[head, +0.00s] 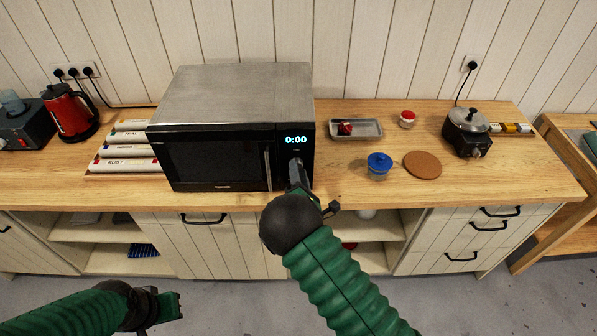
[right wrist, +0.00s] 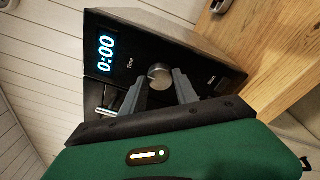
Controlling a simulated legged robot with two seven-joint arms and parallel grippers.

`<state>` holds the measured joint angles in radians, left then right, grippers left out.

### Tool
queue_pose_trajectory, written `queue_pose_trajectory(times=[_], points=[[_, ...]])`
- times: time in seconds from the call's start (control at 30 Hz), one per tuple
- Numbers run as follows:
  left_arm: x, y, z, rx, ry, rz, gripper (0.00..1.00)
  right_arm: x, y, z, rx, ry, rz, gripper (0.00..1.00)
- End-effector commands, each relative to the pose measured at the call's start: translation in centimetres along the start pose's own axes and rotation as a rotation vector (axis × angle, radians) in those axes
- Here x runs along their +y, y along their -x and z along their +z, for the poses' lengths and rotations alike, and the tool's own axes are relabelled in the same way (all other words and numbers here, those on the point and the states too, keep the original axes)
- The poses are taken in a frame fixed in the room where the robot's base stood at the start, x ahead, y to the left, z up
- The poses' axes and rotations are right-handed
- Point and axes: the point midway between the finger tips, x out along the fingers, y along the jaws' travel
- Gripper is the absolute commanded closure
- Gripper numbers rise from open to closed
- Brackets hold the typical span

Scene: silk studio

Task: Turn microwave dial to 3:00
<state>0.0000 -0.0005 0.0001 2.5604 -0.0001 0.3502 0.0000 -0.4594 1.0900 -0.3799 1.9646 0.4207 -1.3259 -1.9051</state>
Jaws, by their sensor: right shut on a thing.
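The microwave (head: 215,160) stands on the wooden counter with its door closed. Its display (head: 296,140) reads 0:00, and the display also shows in the right wrist view (right wrist: 105,54). The round grey dial (right wrist: 159,75) sits below the "Time" label on the control panel. My right gripper (head: 297,168) is at the panel, and in the right wrist view its two fingers (right wrist: 160,84) are shut on the dial, one on each side. In the head view the gripper mostly hides the dial. My left gripper (head: 168,306) hangs low in front of the cabinets, away from the microwave; its jaws are unclear.
Labelled rolls (head: 128,150) and a red kettle (head: 70,113) stand left of the microwave. The vertical door handle (head: 267,168) is close beside the right gripper.

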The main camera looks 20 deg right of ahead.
Motion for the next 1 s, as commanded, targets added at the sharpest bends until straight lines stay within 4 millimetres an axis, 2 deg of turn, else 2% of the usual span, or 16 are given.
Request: queue_pose_trajectory(times=[0.03, 0.23, 0.63, 1.0], points=[[0.0, 0.0, 0.0, 0.000, 0.000, 0.000, 1.00, -0.1, -0.1, 0.0, 0.001, 0.000, -0.001, 0.74], [0.0, 0.0, 0.0, 0.000, 0.000, 0.000, 1.00, 0.0, -0.1, -0.1, 0.002, 0.000, 0.000, 1.00], [0.0, -0.8, 0.2, 0.000, 0.000, 0.000, 1.00, -0.2, 0.0, -0.2, -0.002, -0.056, 0.005, 1.00], [0.0, -3.7, 0.9, 0.000, 0.000, 0.000, 1.00, -0.6, 0.0, -0.4, -0.022, -0.322, 0.032, 1.00]])
